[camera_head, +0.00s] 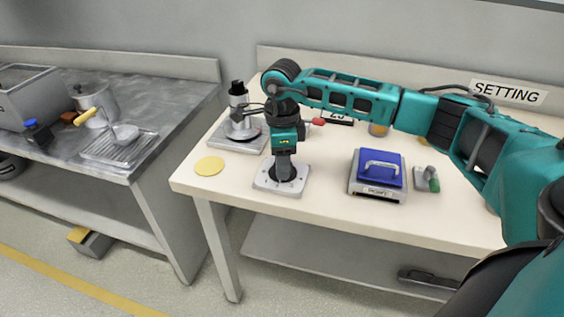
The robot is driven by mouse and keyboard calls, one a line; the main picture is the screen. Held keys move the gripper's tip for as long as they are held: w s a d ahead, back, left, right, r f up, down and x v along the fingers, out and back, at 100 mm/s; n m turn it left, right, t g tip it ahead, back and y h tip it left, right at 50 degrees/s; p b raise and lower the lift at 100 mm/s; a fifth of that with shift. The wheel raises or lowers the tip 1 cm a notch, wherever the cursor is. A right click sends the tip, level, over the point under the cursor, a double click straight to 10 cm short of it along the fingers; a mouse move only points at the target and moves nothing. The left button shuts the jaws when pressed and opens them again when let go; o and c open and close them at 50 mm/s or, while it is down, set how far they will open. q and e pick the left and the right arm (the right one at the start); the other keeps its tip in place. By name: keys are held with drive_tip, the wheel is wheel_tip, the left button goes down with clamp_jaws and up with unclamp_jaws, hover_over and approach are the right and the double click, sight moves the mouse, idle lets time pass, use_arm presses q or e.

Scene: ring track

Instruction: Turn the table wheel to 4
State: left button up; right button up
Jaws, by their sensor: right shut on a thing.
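A pale square base plate (264,183) lies near the front edge of the cream table. My right gripper (288,174) points straight down over its middle. The gripper is shut on a dark part standing on that plate, which appears to be the table wheel. My gripper and wrist hide most of the wheel. I cannot read its number or marks from here. My left gripper is out of view.
A yellow disc (209,166) lies left of the plate, and a grey-based device (238,144) stands behind. A blue-topped box (377,172) and a green-ended lever (432,184) stand to the right. A metal counter (165,110) is at the left.

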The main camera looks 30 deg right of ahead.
drive_tip(key=n, duration=0.3)
drive_tip(key=shift+b, duration=0.3)
drive_tip(key=n+b, duration=0.1)
drive_tip(key=n, duration=0.6)
drive_tip(key=shift+b, duration=0.3)
drive_tip(key=n, duration=0.3)
drive_tip(key=shift+s+b, duration=0.1)
drive_tip(key=shift+b, duration=0.2)
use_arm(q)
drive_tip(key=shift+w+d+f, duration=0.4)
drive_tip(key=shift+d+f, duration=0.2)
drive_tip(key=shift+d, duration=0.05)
use_arm(e)
drive_tip(key=shift+r+n, duration=0.1)
drive_tip(key=shift+n, duration=1)
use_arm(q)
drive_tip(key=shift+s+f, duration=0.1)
use_arm(e)
drive_tip(key=o, duration=1.1)
drive_tip(key=shift+c, duration=0.2)
